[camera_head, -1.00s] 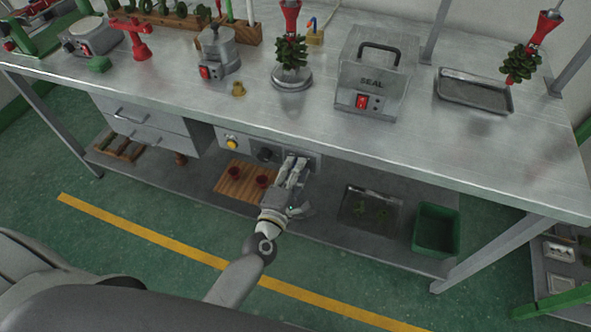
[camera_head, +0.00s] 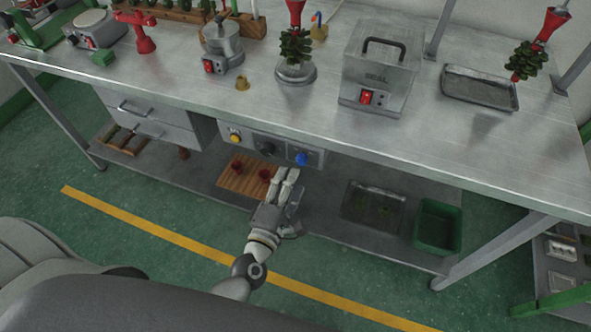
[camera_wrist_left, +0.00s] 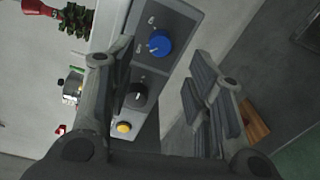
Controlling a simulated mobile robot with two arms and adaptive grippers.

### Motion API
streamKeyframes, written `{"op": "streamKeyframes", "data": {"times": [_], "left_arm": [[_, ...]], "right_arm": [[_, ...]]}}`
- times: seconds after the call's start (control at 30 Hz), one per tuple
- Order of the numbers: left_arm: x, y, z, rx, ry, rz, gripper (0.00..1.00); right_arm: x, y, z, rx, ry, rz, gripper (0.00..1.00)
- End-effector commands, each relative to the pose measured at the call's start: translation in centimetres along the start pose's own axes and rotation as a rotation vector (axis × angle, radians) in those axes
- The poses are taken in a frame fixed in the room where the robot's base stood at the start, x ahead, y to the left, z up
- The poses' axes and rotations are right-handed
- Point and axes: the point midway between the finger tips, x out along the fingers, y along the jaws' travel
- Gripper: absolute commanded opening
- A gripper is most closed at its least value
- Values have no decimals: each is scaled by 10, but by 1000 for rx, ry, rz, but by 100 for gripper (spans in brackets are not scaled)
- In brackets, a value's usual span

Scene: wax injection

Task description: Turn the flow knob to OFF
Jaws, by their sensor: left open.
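A grey control panel under the bench's front edge bears a blue knob (camera_head: 302,158), a black knob (camera_head: 267,149) and a yellow button (camera_head: 235,138). The labels are too small to read, so I cannot tell which knob is the flow knob. My left gripper (camera_head: 286,174) is open and empty, just below and in front of the blue knob, apart from it. In the left wrist view the blue knob (camera_wrist_left: 159,45) shows beyond the spread fingers, with a pale pointer mark. The black knob (camera_wrist_left: 138,95) and yellow button (camera_wrist_left: 124,127) also show there. My right gripper is not in view.
The metal bench top (camera_head: 180,88) overhangs the panel. Drawers (camera_head: 150,125) are to its left. The lower shelf holds a wooden board (camera_head: 240,180) with red cups, a metal tray (camera_head: 372,205) and a green bin (camera_head: 438,226). A sealing machine (camera_head: 380,70) stands above.

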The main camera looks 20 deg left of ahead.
Motion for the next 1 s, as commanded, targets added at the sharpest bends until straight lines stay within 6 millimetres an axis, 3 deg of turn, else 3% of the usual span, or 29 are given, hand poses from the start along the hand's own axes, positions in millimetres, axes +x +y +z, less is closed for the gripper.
{"op": "streamKeyframes", "data": {"times": [0.1, 0.33, 1.0], "left_arm": [[-24, -1, 0, 3, -2, -3, 47], [-51, 0, 0, 2, -1, -1, 47], [-56, 0, 0, 1, 0, 0, 47]], "right_arm": [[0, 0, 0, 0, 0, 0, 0], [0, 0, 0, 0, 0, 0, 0], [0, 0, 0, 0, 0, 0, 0]]}}
